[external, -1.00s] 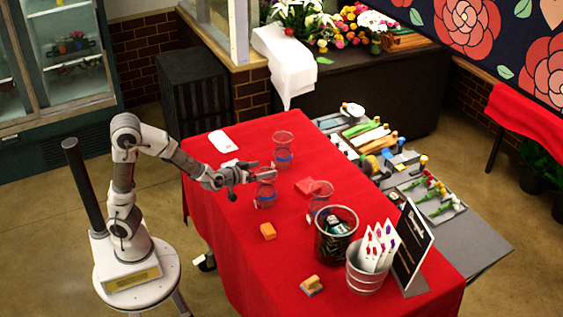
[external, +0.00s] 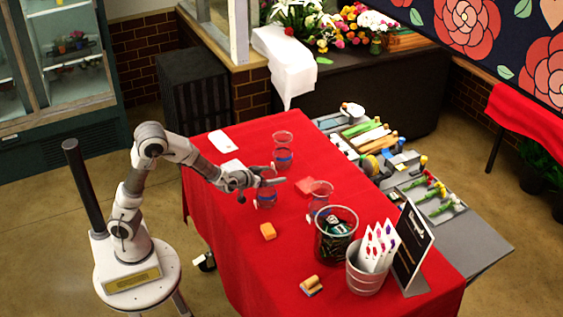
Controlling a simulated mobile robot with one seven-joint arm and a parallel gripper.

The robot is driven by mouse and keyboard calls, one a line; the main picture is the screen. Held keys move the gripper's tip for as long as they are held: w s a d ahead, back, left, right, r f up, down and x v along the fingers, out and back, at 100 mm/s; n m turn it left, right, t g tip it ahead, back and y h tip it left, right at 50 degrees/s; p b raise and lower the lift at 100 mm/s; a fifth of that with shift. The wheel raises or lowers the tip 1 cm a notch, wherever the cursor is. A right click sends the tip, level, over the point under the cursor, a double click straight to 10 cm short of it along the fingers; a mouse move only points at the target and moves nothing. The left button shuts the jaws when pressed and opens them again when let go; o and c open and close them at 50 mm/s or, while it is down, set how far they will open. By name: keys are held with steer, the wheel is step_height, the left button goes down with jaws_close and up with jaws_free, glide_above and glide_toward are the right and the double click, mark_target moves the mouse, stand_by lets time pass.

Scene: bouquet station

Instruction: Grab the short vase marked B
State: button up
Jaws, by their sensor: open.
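Three clear vases with blue bands stand on the red table: one at the back (external: 283,158), one in the middle (external: 267,201) and one to the right (external: 320,190). Their letters are too small to read, so I cannot tell which is marked B. My gripper (external: 277,175) is open, with its fingers at the rim height of the middle vase. The fingers overlap the top of that vase in the picture; I cannot tell whether they are around it or touch it. The vase stands upright on the cloth.
A dark-filled glass container (external: 336,243), a metal bucket of cards (external: 366,278) and a black sign (external: 411,248) stand at the right. The table's left front is clear.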

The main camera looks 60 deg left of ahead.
steer(key=c, duration=1.6)
steer(key=shift+r, duration=0.1)
steer(key=shift+r, duration=0.1)
